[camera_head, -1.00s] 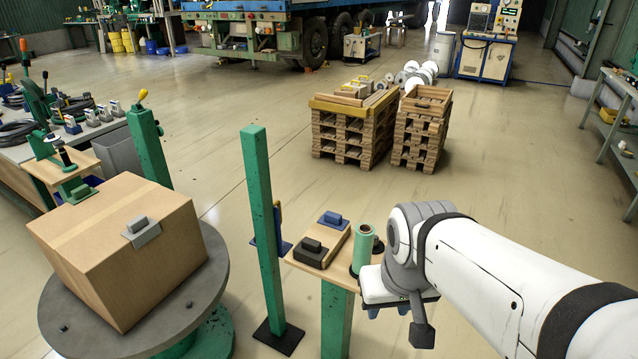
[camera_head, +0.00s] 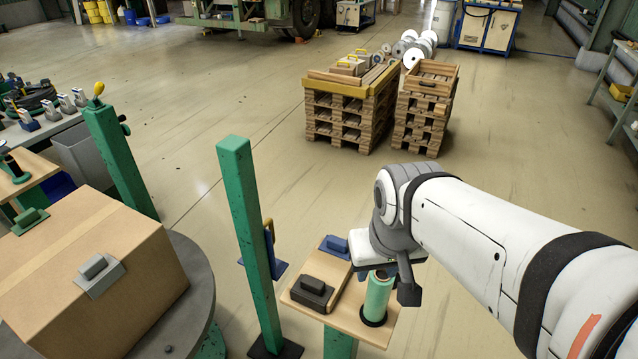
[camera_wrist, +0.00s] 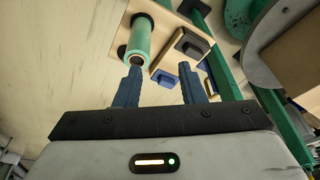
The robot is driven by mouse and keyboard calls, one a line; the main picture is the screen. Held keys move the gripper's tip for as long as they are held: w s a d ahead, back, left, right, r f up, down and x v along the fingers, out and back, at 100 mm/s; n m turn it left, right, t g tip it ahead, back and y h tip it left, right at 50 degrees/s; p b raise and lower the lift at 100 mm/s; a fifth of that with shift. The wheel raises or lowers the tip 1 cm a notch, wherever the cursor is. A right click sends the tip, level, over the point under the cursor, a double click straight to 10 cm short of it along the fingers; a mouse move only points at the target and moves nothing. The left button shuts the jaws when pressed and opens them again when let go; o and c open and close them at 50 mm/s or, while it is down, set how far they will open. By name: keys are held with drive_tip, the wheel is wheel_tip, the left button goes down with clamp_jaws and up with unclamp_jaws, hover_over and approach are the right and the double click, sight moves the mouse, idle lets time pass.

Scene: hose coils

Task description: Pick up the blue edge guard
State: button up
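The blue edge guard (camera_head: 336,246) lies at the far edge of a small wooden-topped stand (camera_head: 370,330), its right side partly covered by my gripper. In the wrist view the blue guard (camera_wrist: 164,78) shows between and beyond the two blue fingers. My gripper (camera_wrist: 162,72) is open and empty, with a clear gap on both sides of the guard. In the head view my gripper (camera_head: 388,262) is above the stand's right side, its fingers largely hidden.
A black guard (camera_head: 311,290) and a green roll (camera_head: 377,297) share the stand. A green post (camera_head: 250,250) stands left of it, with a blue, yellow-handled tool (camera_head: 270,248) behind. A cardboard box (camera_head: 95,265) is at left. Wooden pallets (camera_head: 345,115) stand farther back.

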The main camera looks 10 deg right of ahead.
drive_tip(key=shift+o, duration=1.2)
drive_tip(key=shift+w+a+f, duration=0.1)
drive_tip(key=shift+w, duration=0.15)
drive_tip(key=o, duration=0.7)
drive_tip(key=w+f+m+b, duration=0.1)
drive_tip(key=w+f+b, duration=0.1)
drive_tip(key=w, duration=0.3)
drive_tip(key=w+f+m+h+b, duration=0.1)
drive_tip(key=w+f, duration=0.2)
drive_tip(key=w, duration=0.1)
drive_tip(key=w+f+m+b, duration=0.2)
drive_tip(key=w, duration=0.3)
drive_tip(key=shift+w+d+f+h+b, duration=0.3)
drive_tip(key=shift+w+f+h, duration=0.05)
drive_tip(key=shift+h, duration=0.05)
drive_tip(key=m+t+b, duration=0.1)
drive_tip(key=m+b, duration=0.2)
approach(339, 238)
drive_tip(key=shift+h, duration=0.4)
drive_tip(key=shift+a+x, duration=0.2)
drive_tip(key=shift+x, duration=1.9)
drive_tip(key=shift+a+x, duration=0.2)
drive_tip(key=shift+x, duration=1.95)
